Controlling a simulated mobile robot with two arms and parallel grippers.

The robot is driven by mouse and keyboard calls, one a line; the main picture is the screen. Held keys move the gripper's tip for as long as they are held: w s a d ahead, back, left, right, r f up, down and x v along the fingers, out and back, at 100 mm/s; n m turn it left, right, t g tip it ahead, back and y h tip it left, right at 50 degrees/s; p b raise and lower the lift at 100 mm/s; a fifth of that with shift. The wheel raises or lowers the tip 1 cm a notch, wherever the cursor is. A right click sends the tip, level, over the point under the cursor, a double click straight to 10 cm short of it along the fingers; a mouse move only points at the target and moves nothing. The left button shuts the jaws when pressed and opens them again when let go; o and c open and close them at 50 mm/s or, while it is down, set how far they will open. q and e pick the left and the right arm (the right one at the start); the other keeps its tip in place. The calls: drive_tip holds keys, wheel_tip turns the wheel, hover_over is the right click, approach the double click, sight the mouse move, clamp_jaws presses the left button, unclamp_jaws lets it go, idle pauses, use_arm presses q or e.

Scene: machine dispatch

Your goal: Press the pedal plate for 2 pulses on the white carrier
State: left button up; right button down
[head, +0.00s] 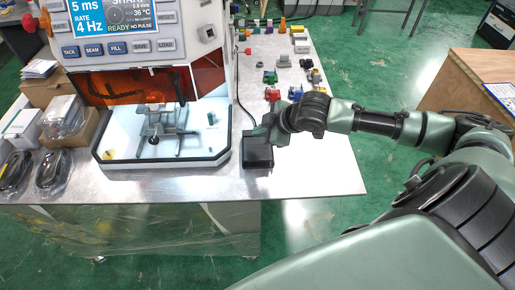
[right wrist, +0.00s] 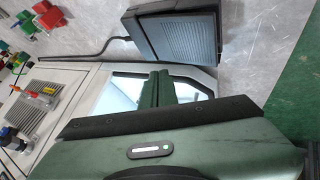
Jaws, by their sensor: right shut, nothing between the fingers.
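The black pedal (head: 258,153) sits on the metal table, right of the machine's white chamber. In the right wrist view its ribbed grey plate (right wrist: 188,36) faces the camera, with a cable running off to the left. My right gripper (head: 265,132) is at the back edge of the pedal; whether it touches is unclear. In the right wrist view its green fingers (right wrist: 160,88) are together and empty, just below the pedal in the picture. A pale carrier-like fixture (head: 158,122) stands inside the chamber. My left gripper is not in view.
The machine's screen (head: 120,15) reads 4 Hz and READY NO PULSE. Several small coloured parts (head: 270,77) lie behind the pedal. Bagged black items (head: 52,170) and boxes are at the left. The table right of the pedal is clear up to its edge.

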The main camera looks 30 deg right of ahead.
sight(256, 147)
wheel_tip(256, 147, down, 3)
drive_tip(key=shift+s+f+b, duration=0.1)
drive_tip(key=shift+b, duration=0.2)
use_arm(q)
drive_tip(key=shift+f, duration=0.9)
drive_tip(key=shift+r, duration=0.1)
use_arm(e)
drive_tip(key=shift+a+f, duration=0.1)
drive_tip(key=shift+f, duration=0.05)
idle(0.8)
drive_tip(key=shift+f, duration=0.25)
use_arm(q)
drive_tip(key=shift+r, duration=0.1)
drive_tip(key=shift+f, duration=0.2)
use_arm(e)
drive_tip(key=shift+s+f, duration=0.25)
drive_tip(key=shift+f, duration=0.55)
idle(0.6)
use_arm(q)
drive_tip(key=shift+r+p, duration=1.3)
use_arm(e)
drive_tip(key=shift+w+r, duration=0.2)
drive_tip(key=shift+r, duration=0.9)
